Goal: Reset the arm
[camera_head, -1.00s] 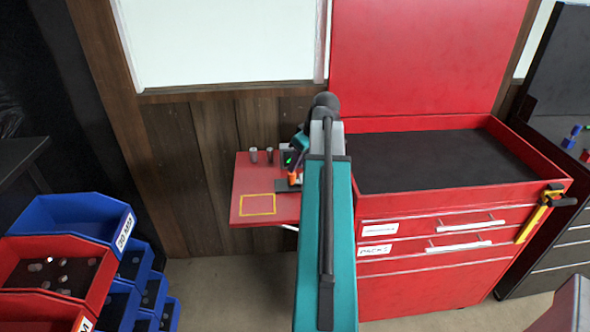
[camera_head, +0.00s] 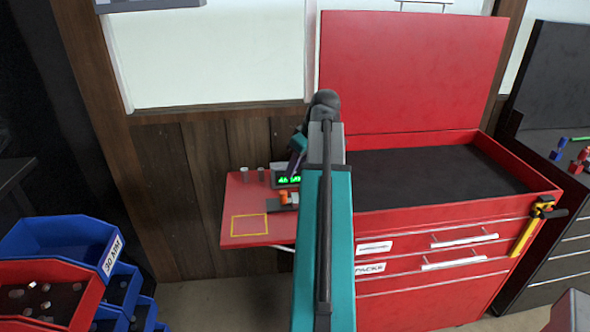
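My teal arm reaches forward through the middle of the head view, over the left side of the red tool chest (camera_head: 440,242). Its dark far joint is near the top of the chest. A small teal and dark part of my arm's end shows left of the arm, above the red side shelf. My gripper's fingers cannot be made out; they are small or hidden behind the arm. On the red side shelf (camera_head: 238,197) are a device with a green lit display (camera_head: 289,180), an orange and dark item (camera_head: 284,199) and small grey cylinders (camera_head: 245,174).
A yellow outlined square (camera_head: 249,225) marks the shelf's front. Blue bins (camera_head: 55,240) and a red bin (camera_head: 45,270) stand at lower left. A yellow tool (camera_head: 527,228) hangs on the chest's right corner. The chest's dark top (camera_head: 430,175) is clear.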

